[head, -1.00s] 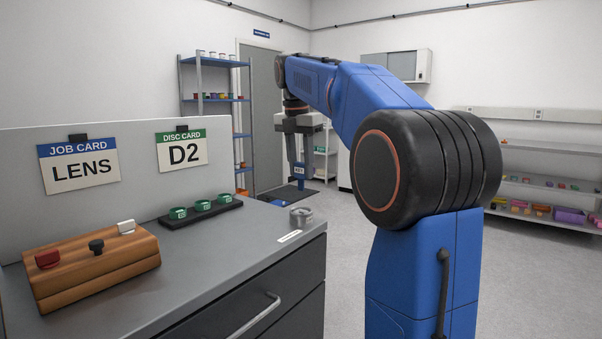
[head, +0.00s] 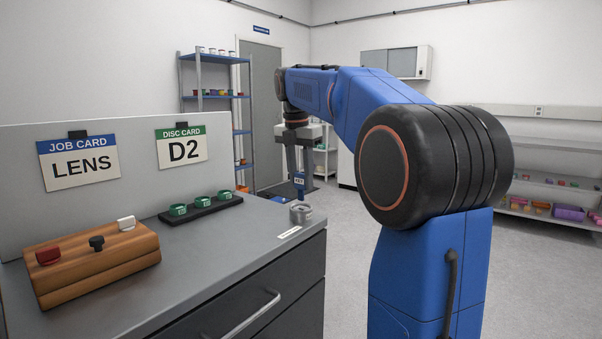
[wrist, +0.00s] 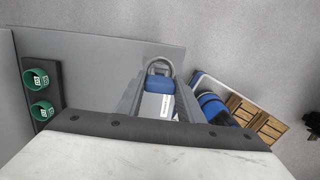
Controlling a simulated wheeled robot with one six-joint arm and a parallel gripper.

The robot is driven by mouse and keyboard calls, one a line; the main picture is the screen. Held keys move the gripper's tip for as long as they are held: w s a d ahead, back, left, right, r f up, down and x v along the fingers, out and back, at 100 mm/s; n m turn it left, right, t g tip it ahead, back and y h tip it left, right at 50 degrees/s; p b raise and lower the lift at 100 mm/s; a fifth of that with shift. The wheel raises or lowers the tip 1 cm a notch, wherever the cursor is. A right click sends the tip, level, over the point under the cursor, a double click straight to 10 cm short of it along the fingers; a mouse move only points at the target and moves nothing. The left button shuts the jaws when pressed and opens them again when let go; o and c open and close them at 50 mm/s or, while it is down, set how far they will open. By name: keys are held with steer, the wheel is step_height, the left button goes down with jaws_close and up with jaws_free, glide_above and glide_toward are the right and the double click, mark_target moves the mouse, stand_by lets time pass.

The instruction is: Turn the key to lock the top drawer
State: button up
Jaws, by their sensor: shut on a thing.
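My gripper (head: 298,168) points down and is shut on a key with a blue labelled head (head: 299,180). The blue key head (wrist: 160,84) also shows between the fingers in the wrist view. In the head view the key is upright, just above a round grey metal lock (head: 301,212) at the right end of the cabinet top. I cannot tell whether its tip touches the lock. In the wrist view the lock's rim (wrist: 158,63) shows beyond the key head. The top drawer (head: 285,275), with a bar handle (head: 250,317), appears closed.
A black rack (head: 203,207) of green rings stands left of the lock. A wooden block (head: 90,265) with coloured knobs is at the front left. A back panel holds a job card (head: 78,162) and a disc card (head: 182,147). Open floor lies beyond the cabinet's right edge.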

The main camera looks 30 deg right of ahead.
mark_target(301, 189)
steer(key=shift+f, duration=1)
steer(key=shift+f, duration=1.35)
stand_by(0.5)
steer(key=shift+n, duration=1.7)
steer(key=shift+n+t+y, duration=0.3)
steer(key=shift+n+t, duration=0.1)
steer(key=shift+n, duration=1.3)
steer(key=o, duration=1.1)
steer(key=shift+o, duration=0.2)
